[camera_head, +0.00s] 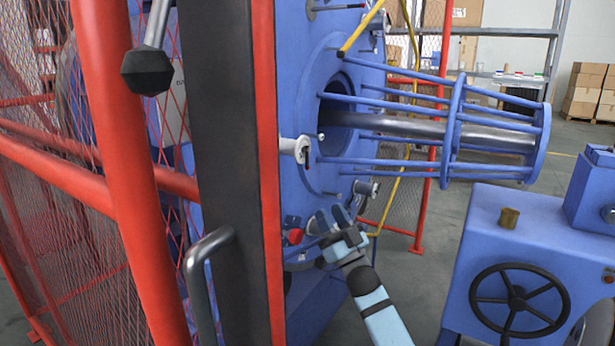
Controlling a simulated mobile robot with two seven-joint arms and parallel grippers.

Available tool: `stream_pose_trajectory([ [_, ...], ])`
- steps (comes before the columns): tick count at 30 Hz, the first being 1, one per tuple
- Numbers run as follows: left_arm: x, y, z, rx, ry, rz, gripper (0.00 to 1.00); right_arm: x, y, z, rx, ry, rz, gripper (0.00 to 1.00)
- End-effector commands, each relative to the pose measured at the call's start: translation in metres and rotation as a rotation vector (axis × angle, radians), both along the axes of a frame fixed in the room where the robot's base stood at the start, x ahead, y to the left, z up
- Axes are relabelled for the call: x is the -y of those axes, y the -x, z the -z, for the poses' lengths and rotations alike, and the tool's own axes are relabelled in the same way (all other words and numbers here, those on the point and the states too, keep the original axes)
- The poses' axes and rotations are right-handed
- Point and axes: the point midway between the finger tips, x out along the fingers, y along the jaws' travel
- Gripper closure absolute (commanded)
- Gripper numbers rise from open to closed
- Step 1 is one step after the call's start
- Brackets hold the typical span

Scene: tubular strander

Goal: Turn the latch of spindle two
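The blue strander face plate (300,80) stands in the middle of the head view, with a round opening and a blue tubular cage (455,130) around a dark shaft (430,128). A red knob (294,236) is low on the plate. I cannot tell which fitting belongs to spindle two. My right gripper (329,215) is at the plate's lower part, just right of the red knob. Its fingertips point at the plate; contact and finger gap are unclear. My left gripper is not in view.
A red guard frame (120,150) with mesh and a dark door post (225,150) with a grey handle (200,280) fill the left. A blue machine with a black handwheel (518,302) stands lower right. Grey floor (425,270) lies between.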

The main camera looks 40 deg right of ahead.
Motion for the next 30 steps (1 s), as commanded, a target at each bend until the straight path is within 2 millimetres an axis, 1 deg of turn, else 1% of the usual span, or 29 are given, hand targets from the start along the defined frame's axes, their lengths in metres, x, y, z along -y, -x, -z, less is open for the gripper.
stream_pose_trajectory([
  [1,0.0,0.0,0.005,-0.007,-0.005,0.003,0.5,0.001,-0.008,-0.007,0.005,0.003,0.0,0.63],
  [8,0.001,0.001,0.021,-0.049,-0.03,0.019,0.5,0.005,-0.043,-0.042,0.005,0.002,0.0,0.63],
  [12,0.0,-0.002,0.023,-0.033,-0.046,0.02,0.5,0.007,-0.06,-0.06,0.004,0.002,0.0,0.63],
  [15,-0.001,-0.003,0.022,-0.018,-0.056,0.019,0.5,0.008,-0.069,-0.069,0.002,0.001,-0.001,0.63],
  [20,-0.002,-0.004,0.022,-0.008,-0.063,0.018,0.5,0.009,-0.077,-0.077,0.001,0.0,0.0,0.63],
  [29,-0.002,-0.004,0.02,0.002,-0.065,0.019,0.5,0.009,-0.078,-0.078,-0.001,0.0,0.0,0.63],
  [30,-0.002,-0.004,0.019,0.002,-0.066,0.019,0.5,0.009,-0.078,-0.078,-0.001,0.0,0.0,0.72],
])
